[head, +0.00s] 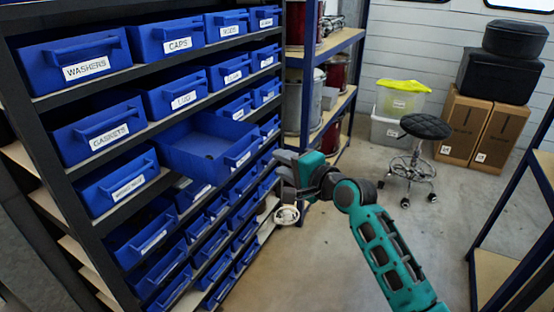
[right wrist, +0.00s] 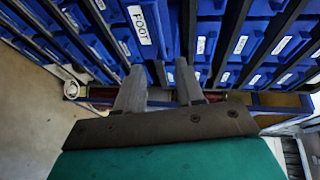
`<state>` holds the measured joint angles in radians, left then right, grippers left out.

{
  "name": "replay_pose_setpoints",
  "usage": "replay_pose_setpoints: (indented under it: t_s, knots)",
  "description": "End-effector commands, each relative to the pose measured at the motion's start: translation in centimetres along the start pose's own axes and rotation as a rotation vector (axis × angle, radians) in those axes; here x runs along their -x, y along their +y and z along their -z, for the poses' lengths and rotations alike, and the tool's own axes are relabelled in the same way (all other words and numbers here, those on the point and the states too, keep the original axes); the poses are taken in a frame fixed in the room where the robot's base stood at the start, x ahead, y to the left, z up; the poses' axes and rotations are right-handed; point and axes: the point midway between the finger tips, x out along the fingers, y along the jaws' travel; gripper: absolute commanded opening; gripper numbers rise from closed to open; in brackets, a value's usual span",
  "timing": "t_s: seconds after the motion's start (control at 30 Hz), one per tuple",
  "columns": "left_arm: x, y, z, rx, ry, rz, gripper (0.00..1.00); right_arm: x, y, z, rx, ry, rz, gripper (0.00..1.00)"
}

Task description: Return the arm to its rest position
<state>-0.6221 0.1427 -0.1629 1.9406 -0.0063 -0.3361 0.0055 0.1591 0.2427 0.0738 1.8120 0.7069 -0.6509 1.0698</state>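My right arm (head: 388,250) reaches in from the lower right in the head view. Its gripper (head: 282,166) is at the right side of the blue drawer rack, in front of the rack's far end. In the right wrist view the two grey fingers (right wrist: 159,85) stand apart with nothing between them. Blue drawer fronts, one labelled FOOT (right wrist: 140,25), show beyond the fingertips. My left gripper is not in view.
One blue drawer (head: 208,142) is pulled out of the rack and looks empty. A round pale item (head: 287,214) shows below my gripper. A black stool (head: 425,127), cardboard boxes (head: 463,125) and a shelf (head: 494,270) stand to the right. Floor between is clear.

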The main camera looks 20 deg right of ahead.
Motion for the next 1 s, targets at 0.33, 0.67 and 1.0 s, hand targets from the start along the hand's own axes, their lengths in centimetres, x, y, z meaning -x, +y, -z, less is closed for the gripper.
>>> replay_pose_setpoints:
  t_s: [0.33, 0.67, 1.0]
  knots:
    - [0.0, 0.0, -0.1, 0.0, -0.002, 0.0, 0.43, 1.0, 4.4, -1.6, 0.146, 0.008, -0.07, 0.38]
    - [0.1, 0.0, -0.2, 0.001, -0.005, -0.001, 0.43, 10.7, 21.0, -10.9, 0.98, -0.122, -0.322, 0.38]
    - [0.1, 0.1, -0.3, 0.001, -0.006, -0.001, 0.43, 18.0, 26.3, -16.7, 1.458, -0.296, -0.36, 0.38]
